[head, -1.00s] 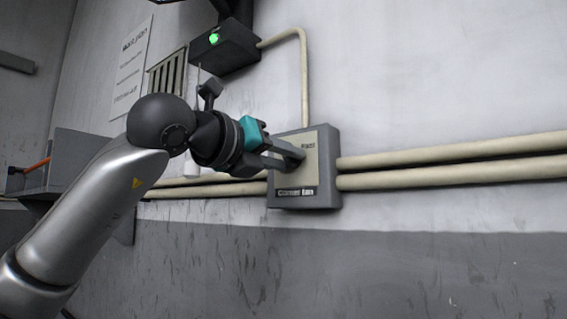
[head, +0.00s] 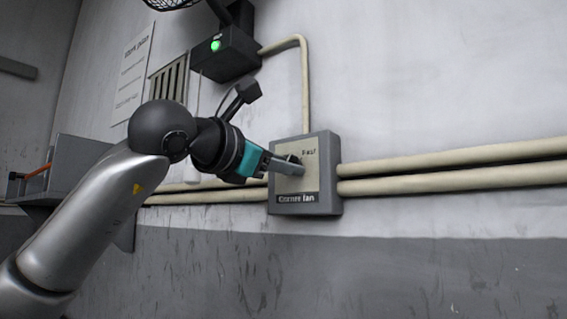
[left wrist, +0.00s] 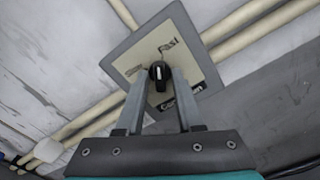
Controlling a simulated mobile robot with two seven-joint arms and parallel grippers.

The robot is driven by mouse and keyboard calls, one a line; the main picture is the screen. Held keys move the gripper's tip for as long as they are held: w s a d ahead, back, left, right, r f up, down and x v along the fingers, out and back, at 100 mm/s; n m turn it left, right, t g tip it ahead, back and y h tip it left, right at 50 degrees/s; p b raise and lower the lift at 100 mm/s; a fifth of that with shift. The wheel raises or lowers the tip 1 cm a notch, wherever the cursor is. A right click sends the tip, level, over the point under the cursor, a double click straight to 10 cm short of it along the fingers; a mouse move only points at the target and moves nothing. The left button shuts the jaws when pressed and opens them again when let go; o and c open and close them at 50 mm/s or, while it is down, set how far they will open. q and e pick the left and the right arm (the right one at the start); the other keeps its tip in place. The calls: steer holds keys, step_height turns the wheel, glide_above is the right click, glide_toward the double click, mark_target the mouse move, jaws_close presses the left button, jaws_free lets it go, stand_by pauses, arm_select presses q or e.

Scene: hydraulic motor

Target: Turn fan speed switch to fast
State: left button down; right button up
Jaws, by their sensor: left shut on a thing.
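The fan speed switch is a black knob (left wrist: 158,76) on the cream face of a grey wall box (head: 330,185). The face carries the words "Fast" and "Corner fan". My left gripper (head: 297,165) reaches the box from the left in the head view, its fingertips at the knob and partly hiding it. In the left wrist view the two fingers (left wrist: 159,78) stand on either side of the knob, shut on it. The knob's white mark points toward the gripper's palm in that view. My right gripper is in neither view.
Cream pipes (head: 450,165) run along the wall to both sides of the box. Above is a dark unit with a lit green light (head: 215,46). A grey shelf (head: 75,165) with an orange-handled thing is at the left.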

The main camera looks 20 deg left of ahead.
arm_select(q)
steer(key=shift+m, duration=1.6)
steer(key=c, duration=0.9)
jaws_free()
steer(key=shift+o, duration=0.2)
steer(key=b+v, duration=0.2)
steer(key=v, duration=1.3)
steer(key=shift+s+b, duration=0.15)
steer(key=shift+b, duration=0.25)
